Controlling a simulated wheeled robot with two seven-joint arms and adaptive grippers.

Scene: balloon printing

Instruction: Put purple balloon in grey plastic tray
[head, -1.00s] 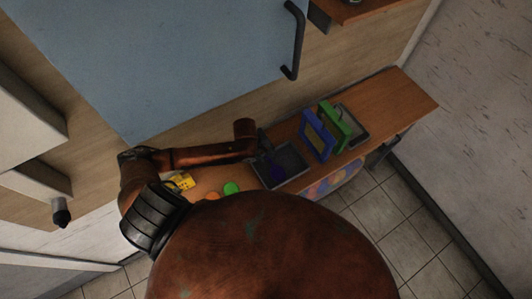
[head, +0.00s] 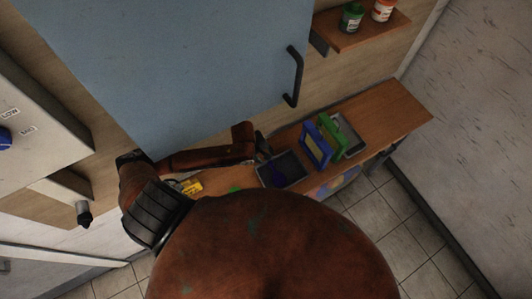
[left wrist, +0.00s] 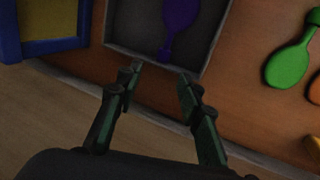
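The purple balloon (left wrist: 180,28) lies in the grey plastic tray (left wrist: 130,48) in the left wrist view, its narrow neck pointing toward my gripper. In the head view the tray (head: 296,178) is on the wooden shelf, with the purple balloon (head: 266,173) partly visible at its left side. My left gripper (left wrist: 160,72) is open, its two fingers apart with nothing between them, at the tray's near edge. In the head view my left gripper (head: 261,147) is small and dark beside the tray. My right gripper is not in view.
A green balloon (left wrist: 288,66) lies beside the tray. A blue cabinet door (head: 190,60) is above. The shelf's right end is clear.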

